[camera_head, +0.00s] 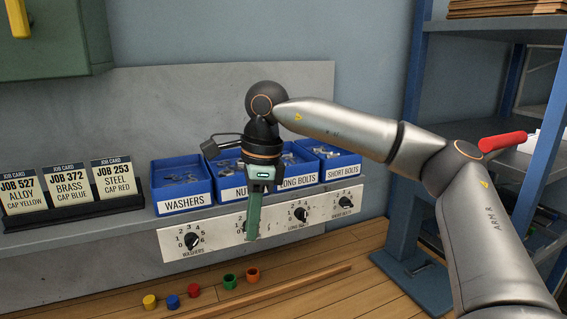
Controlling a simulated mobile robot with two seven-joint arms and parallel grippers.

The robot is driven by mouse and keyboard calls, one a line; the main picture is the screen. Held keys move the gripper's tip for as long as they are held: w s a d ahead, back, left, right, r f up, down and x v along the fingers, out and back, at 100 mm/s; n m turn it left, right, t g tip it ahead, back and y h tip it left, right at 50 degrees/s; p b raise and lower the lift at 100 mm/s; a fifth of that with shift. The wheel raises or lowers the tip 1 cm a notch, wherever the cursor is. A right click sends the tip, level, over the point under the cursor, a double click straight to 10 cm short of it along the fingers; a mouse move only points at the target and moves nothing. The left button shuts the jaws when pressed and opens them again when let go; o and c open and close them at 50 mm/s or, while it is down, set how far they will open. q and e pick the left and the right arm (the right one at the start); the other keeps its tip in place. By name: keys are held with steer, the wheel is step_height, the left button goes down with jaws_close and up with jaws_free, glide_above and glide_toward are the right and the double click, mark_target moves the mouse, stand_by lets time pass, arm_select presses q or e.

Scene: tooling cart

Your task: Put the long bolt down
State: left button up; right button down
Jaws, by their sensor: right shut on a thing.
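My right gripper (253,238) comes in from the right and points down in front of the bins, its fingers over the dial panel. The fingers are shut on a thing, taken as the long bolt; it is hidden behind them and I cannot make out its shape. The long bolts bin (299,182) is blue, stands just right of the gripper and holds metal pieces. My left gripper is not in view.
Blue bins for washers (184,204), nuts (232,194) and short bolts (342,173) stand on the ledge. Job cards (67,189) stand at left. A dial panel (268,226) hangs below. Several coloured caps lie on the wooden surface (340,290). A blue shelf frame (412,90) stands at right.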

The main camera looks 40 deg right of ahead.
steer(key=s+d+r+m+h+p, duration=0.15)
steer(key=d+r+m, duration=0.25)
steer(key=r+m, duration=0.65)
steer(key=s+d+r+m+h, duration=0.15)
steer(key=d+r+m, duration=0.35)
steer(key=r+m, duration=0.55)
steer(key=shift+n, duration=0.4)
steer(key=w+d+f, duration=0.2)
steer(key=w+f, duration=0.1)
steer(key=f, duration=0.1)
steer(key=w+d+f, duration=0.3)
steer(key=w+f, duration=0.1)
steer(key=w+d+f, duration=0.3)
steer(key=f, duration=0.1)
steer(key=shift+w+d+f, duration=0.15)
steer(key=shift+w, duration=0.05)
steer(key=shift+f, duration=0.15)
steer(key=shift+f, duration=0.1)
